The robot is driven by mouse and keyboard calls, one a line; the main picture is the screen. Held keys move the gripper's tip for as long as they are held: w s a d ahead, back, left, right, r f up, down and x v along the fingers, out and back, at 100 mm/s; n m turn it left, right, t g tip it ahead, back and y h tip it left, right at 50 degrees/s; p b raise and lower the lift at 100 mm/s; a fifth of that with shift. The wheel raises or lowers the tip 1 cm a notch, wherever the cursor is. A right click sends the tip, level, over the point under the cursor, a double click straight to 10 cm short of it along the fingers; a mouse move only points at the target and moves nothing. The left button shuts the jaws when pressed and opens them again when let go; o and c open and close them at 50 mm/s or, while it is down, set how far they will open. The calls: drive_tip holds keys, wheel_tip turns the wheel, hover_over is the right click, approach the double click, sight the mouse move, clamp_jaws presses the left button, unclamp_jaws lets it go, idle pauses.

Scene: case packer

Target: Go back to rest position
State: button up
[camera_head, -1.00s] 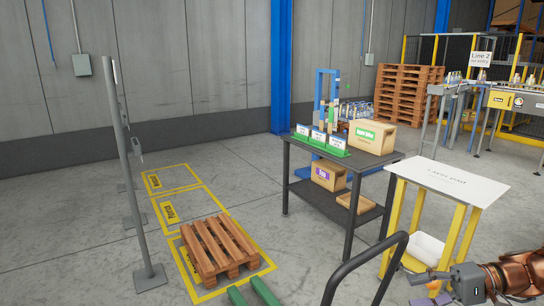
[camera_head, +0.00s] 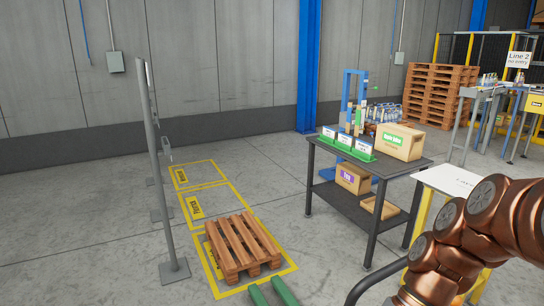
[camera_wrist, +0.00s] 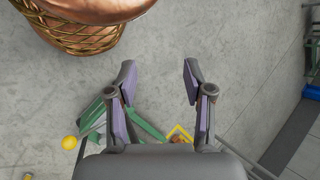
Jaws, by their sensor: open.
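My gripper (camera_wrist: 158,80) shows in the wrist view with its two fingers spread apart and nothing between them. Bare grey floor lies beyond the fingertips. In the head view my copper-coloured arm fills the lower right, and the gripper itself is out of that picture. The arm hides much of the white-topped table (camera_head: 447,180) with yellow legs.
A dark workbench (camera_head: 338,205) holds a cardboard box (camera_head: 400,146) and small signs on a green base. A wooden pallet (camera_head: 243,245) lies inside yellow floor markings. A grey post (camera_head: 165,190) stands at left. Stacked pallets (camera_head: 437,92) stand behind.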

drive_tip(key=s+d+n+t+h+p, duration=0.1)
drive_tip(key=s+d+t+h+p, duration=0.1)
drive_tip(key=s+h, duration=0.4)
drive_tip(key=shift+s+d+p, duration=0.25)
drive_tip(key=shift+s+p, duration=0.1)
drive_tip(key=shift+s, duration=0.95)
